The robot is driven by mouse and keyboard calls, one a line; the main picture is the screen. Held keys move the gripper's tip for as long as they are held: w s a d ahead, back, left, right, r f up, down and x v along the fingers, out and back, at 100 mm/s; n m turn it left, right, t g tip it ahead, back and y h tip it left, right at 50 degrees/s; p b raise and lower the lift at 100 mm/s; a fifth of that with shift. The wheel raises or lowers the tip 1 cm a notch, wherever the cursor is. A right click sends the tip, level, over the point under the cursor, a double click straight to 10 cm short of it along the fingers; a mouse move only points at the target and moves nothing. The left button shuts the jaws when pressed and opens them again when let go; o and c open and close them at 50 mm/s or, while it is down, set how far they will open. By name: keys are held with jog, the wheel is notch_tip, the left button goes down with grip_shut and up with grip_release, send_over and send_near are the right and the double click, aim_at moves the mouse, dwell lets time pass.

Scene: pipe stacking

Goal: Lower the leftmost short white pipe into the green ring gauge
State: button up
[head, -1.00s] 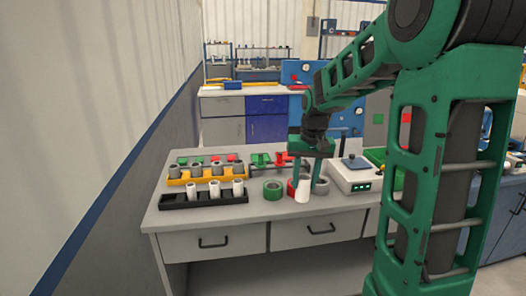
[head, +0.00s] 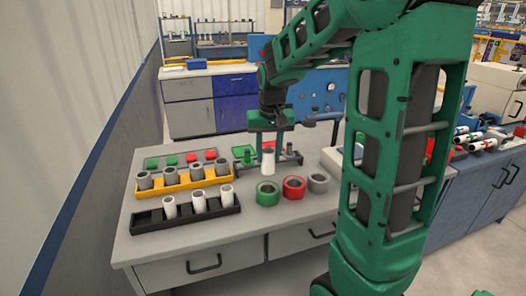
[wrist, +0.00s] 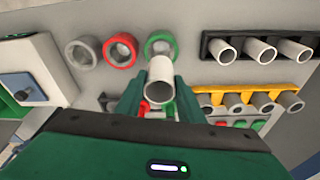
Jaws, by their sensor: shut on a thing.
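My gripper (head: 268,148) is shut on a short white pipe (head: 267,163), which hangs about upright between its fingers. The green ring gauge (head: 267,193) lies on the bench below the pipe in the head view. In the wrist view the green ring (wrist: 160,38) is just beyond the pipe's end, with its lower edge partly covered. The pipe is apart from the ring and not in its hole. The exact height above the bench is hard to tell.
A red ring (head: 293,188) and a grey ring (head: 318,183) sit right of the green one. A black rack (head: 148,219) holds three white pipes, its left end empty. A yellow rack (head: 150,188) holds several grey pipes. A dark stand (head: 290,158) is behind the held pipe.

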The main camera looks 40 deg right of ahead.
aim_at(268, 172)
jog(key=shift+f, duration=3.5)
jog(key=shift+f, duration=0.2)
jog(key=o, duration=1.2)
jog(key=shift+r, duration=0.1)
jog(key=r, duration=0.3)
jog(key=s+r, duration=0.1)
jog(key=r, duration=0.3)
jog(key=a+r, duration=0.1)
jog(key=r, duration=0.2)
jog(key=shift+s+r, duration=0.15)
jog(key=shift+s, duration=0.15)
jog(key=shift+s, duration=0.1)
jog(key=s+a+f+g, duration=0.1)
jog(key=s+f, duration=0.1)
jog(key=s, duration=1.1)
jog(key=s+a+f+m+y, duration=0.1)
jog(key=s+f, duration=0.1)
jog(key=s, duration=1.1)
jog(key=shift+s+f+g, duration=0.2)
jog(key=shift+f+g, duration=0.2)
